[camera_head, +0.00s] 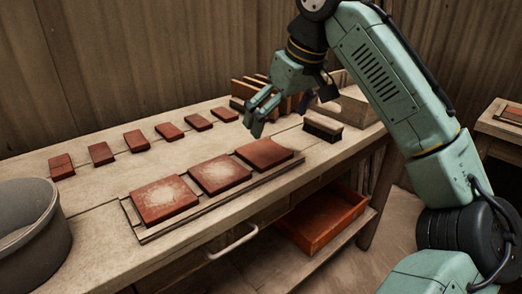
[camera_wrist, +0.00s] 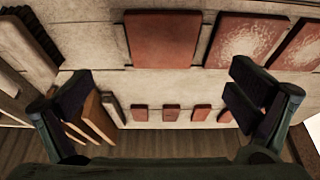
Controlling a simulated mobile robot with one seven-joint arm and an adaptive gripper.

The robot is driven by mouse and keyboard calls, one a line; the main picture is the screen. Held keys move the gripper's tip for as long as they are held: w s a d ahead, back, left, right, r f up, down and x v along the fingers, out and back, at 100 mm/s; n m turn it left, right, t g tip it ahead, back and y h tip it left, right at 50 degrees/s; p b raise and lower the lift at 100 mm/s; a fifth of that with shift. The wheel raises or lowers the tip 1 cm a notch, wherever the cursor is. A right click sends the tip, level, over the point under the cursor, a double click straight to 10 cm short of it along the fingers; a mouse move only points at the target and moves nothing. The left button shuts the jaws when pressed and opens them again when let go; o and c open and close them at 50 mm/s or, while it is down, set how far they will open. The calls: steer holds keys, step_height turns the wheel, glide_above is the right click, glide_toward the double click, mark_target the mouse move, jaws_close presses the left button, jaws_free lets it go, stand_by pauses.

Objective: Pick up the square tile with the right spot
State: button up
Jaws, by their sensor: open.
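Three square red tiles lie in a row on a board (camera_head: 150,234) at the front of the bench. The left tile (camera_head: 165,201) and the middle tile (camera_head: 221,175) each have a pale, powdery spot on top. The right tile (camera_head: 264,153) looks plain. In the wrist view the plain tile (camera_wrist: 162,40) is ahead between the fingers, with the spotted middle tile (camera_wrist: 243,40) and left tile (camera_wrist: 302,48) to its right. My gripper (camera_head: 263,116) is open and empty, above the bench behind the right tile. Its spread fingers (camera_wrist: 160,90) also show in the wrist view.
Several small red tiles (camera_head: 136,140) form a back row. Upright slabs (camera_head: 240,90) stand behind my gripper, and a brush (camera_head: 323,127) lies to its right. A grey tub (camera_head: 35,230) stands at left. An orange tray (camera_head: 322,226) is on the shelf below. Bare bench separates the rows.

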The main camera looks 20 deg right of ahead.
mark_target(265, 151)
steer(key=x, duration=0.8)
steer(key=shift+s+a+f, duration=0.1)
steer(key=shift+a+f, duration=0.05)
steer(key=c, duration=1.4)
